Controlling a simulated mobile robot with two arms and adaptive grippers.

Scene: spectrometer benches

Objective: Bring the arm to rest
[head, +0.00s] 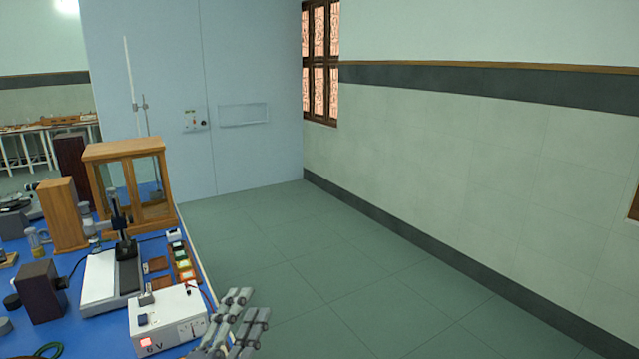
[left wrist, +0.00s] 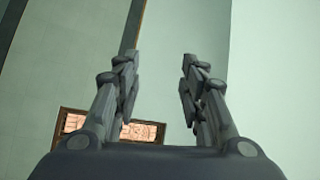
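My left gripper (head: 241,310) shows at the bottom of the head view, to the right of the bench edge and close to the white power supply box. In the left wrist view its two fingers (left wrist: 157,78) stand apart with nothing between them. Behind them that view shows only pale wall, a dark band and part of a window (left wrist: 75,122). My right gripper is in neither view.
A blue-topped bench (head: 85,339) at left carries a white power supply (head: 160,325), a grey stand (head: 105,280), a glass-fronted wooden case (head: 128,150) and several small items. The green tiled floor (head: 330,270) to the right is clear up to the wall.

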